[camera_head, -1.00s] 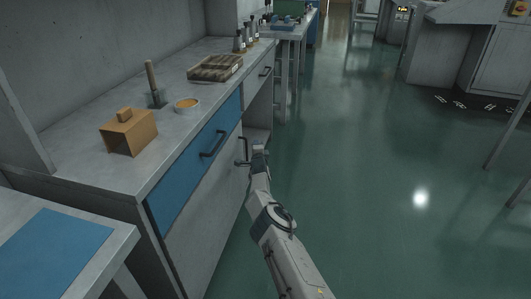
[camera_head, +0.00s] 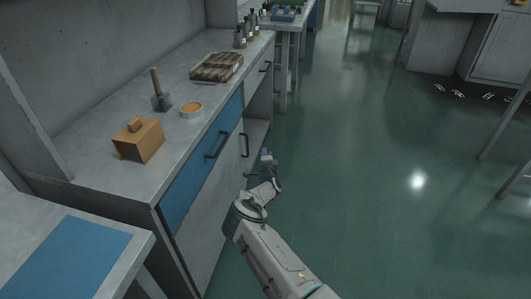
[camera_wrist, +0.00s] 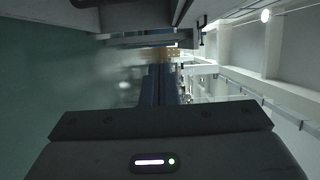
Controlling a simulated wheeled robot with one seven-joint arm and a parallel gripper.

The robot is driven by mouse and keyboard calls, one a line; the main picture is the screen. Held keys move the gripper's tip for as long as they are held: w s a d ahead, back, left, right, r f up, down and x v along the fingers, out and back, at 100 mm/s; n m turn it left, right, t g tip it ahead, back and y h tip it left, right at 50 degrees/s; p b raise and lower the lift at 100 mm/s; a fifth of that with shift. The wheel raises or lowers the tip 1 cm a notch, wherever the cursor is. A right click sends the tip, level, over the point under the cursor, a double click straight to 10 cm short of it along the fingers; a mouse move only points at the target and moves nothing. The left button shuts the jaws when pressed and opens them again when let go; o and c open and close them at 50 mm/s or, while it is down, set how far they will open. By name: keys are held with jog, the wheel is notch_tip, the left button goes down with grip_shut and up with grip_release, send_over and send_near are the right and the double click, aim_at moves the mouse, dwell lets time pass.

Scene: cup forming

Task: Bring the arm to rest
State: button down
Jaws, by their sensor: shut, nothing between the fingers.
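My gripper (camera_head: 267,155) is at the end of my arm, low beside the open end of the workbench and over the green floor. In the wrist view the fingers (camera_wrist: 160,85) lie together, with nothing held between them. The wrist view is turned on its side, with the floor at left and the wall and windows at right. My arm stretches up from the bottom of the head view, bent at the elbow, to the right of the bench front.
The workbench (camera_head: 110,185) with a blue drawer (camera_head: 196,175) runs close along the left. On it are a wooden box (camera_head: 138,140), a small round dish (camera_head: 191,110), a trowel-like tool (camera_head: 158,92) and a slatted wooden tray (camera_head: 217,67).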

jog(key=shift+s+d, duration=0.2)
jog(key=shift+s, duration=0.45)
jog(key=s+d+r+m+g+h+p, duration=0.15)
jog(key=d+r+m+h+p, duration=0.25)
jog(key=d+r+m+h, duration=1.1)
jog(key=s+d+r+m+g+p, duration=0.2)
jog(key=s+d+r+m+g, duration=0.3)
jog(key=s+d+r+m, duration=0.3)
jog(key=s+d+r+m+g+p, duration=0.1)
jog(key=s+d+r+m+g, duration=0.45)
jog(key=s+r+m, duration=0.4)
jog(key=s+a+r+m+g+y+p, duration=0.1)
jog(key=s+r+m+g+y+p, duration=0.2)
jog(key=s+m, duration=0.4)
jog(key=s+a+r+m+g+y+p, duration=0.1)
jog(key=s+a+r+m+y, duration=0.15)
jog(key=s+r+m, duration=0.4)
jog(key=s+a+r+m+y+p, duration=0.2)
jog(key=s+a, duration=0.6)
jog(key=s, duration=0.4)
jog(key=s+a+r+m+t+y+p, duration=0.1)
jog(key=s+a+r+m+y+p, duration=0.2)
jog(key=s+a, duration=0.6)
jog(key=s+r+m+y, duration=0.2)
jog(key=s+m+y, duration=0.1)
jog(key=y, duration=0.1)
jog(key=shift+s+m, duration=0.15)
jog(key=shift+m, duration=0.15)
